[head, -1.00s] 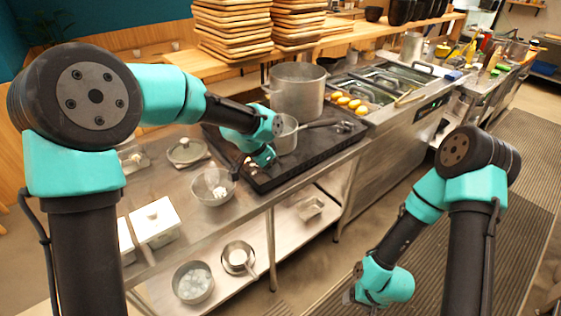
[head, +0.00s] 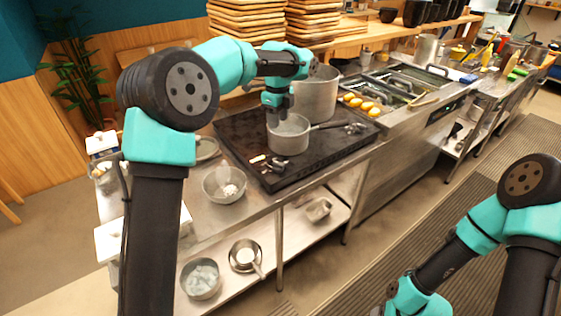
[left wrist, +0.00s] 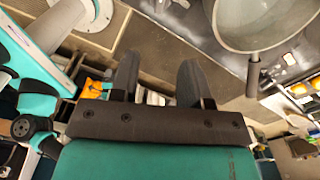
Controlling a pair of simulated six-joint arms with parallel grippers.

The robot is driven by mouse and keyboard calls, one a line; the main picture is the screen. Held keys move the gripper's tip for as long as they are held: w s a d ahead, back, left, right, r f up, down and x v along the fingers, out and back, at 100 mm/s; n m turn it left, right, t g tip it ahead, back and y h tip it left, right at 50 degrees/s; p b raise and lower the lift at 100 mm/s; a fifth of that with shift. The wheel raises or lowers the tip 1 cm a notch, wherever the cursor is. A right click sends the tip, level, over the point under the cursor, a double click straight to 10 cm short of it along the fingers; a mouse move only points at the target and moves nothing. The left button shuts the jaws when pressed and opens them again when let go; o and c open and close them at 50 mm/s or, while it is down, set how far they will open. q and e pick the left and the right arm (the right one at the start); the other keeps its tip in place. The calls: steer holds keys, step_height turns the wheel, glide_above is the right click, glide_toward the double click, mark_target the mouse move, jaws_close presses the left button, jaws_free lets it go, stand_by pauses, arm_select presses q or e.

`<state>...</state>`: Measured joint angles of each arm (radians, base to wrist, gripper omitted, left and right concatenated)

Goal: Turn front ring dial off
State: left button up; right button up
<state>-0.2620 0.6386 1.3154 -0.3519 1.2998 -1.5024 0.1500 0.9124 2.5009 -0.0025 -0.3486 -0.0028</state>
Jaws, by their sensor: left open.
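The black cooktop (head: 235,128) stands on the steel counter. Small pale dial-like parts (head: 268,163) lie along its near left edge, and darker knob-like parts (head: 355,128) lie near its right end. I cannot read the setting of any dial. A grey saucepan (head: 288,138) stands on the cooktop with its handle to the right. My left gripper (head: 275,118) points down at the saucepan's far left rim, apart from the pale dials. In the left wrist view its fingers (left wrist: 157,82) are spread and empty, with a round pan (left wrist: 262,22) at upper right. My right gripper (head: 385,308) is partly cut off at the bottom.
A large pot (head: 316,95) stands behind the saucepan. Sunken trays and yellow food (head: 360,103) lie to the right. Stacked wooden boards (head: 245,22) stand behind on a shelf.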

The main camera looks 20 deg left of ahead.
mark_target(278, 162)
arm_select(q)
steer(key=shift+f, duration=0.1)
step_height(278, 162, down, 17)
steer(key=shift+f, duration=0.15)
stand_by(0.5)
jaws_close()
stand_by(0.4)
